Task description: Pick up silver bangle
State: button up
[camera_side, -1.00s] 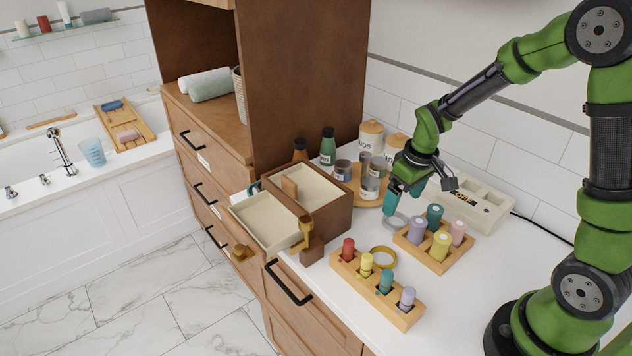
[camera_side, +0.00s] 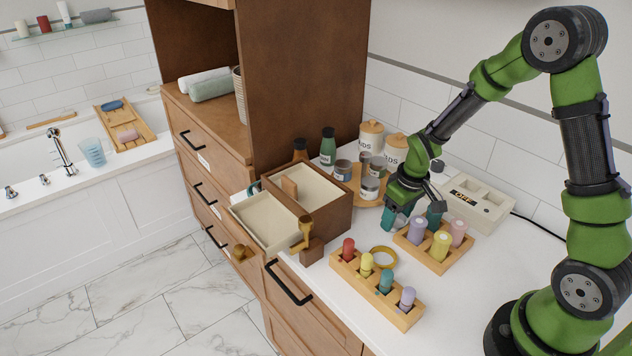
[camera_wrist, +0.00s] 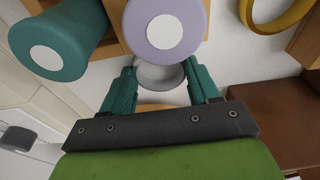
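The silver bangle (camera_wrist: 160,82) lies on the white counter and shows as a grey ring between my fingertips in the wrist view. The lilac peg hides part of it there. In the side view my gripper hides most or all of it. My gripper (camera_side: 398,218) points down at the counter just left of the peg block. Its teal fingers also show in the wrist view (camera_wrist: 160,75), spread apart on either side of the bangle. I cannot tell whether they touch it.
A wooden block (camera_side: 433,257) with lilac (camera_side: 417,230), teal, yellow and pink pegs stands close beside my gripper. A gold bangle (camera_side: 384,257) lies in front, near a second peg block (camera_side: 377,290). An open jewellery box (camera_side: 327,217) is left; jars stand behind.

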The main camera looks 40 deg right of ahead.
jog(key=c, duration=0.5)
jog(key=shift+c, duration=0.2)
